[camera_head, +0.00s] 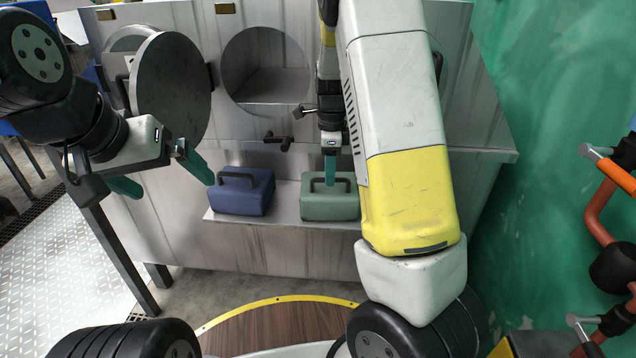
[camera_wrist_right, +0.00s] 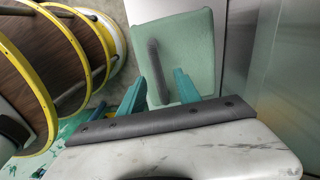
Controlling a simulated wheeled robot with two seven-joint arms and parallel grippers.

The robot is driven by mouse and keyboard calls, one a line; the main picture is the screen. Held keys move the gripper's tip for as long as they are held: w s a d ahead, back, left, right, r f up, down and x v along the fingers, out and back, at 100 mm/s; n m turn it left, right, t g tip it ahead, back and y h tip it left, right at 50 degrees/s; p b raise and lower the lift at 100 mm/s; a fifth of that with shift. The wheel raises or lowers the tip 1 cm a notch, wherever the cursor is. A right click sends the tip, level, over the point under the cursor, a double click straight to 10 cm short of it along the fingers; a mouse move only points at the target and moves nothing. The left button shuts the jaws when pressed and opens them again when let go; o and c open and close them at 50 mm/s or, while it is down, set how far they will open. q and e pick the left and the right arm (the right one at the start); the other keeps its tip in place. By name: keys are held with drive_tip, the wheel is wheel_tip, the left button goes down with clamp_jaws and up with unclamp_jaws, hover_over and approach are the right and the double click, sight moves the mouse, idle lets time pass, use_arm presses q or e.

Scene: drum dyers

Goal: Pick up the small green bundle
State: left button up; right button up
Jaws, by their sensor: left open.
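The small green bundle (camera_head: 330,208) is a block with a dark handle on top. It rests on the ledge at the front of the machine, and it also shows in the right wrist view (camera_wrist_right: 192,45). My right gripper (camera_head: 330,168) points down just above it at the handle. In the right wrist view its two teal fingers (camera_wrist_right: 160,92) are apart, with the handle's near end between them in the picture. Contact with the handle cannot be told. My left gripper (camera_head: 160,174) is open and empty, left of the blue bundle (camera_head: 232,198).
The blue bundle sits on the ledge (camera_head: 285,208) left of the green one. Behind are a round drum opening (camera_head: 268,82) and an open round door (camera_head: 170,90) near my left gripper. A green wall (camera_head: 530,130) and orange pipes (camera_head: 603,210) stand at the right.

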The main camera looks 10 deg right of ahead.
sight(329, 189)
drive_tip(key=shift+f, duration=1.6)
drive_tip(key=shift+c, duration=0.4)
clamp_jaws()
drive_tip(key=shift+r, duration=0.1)
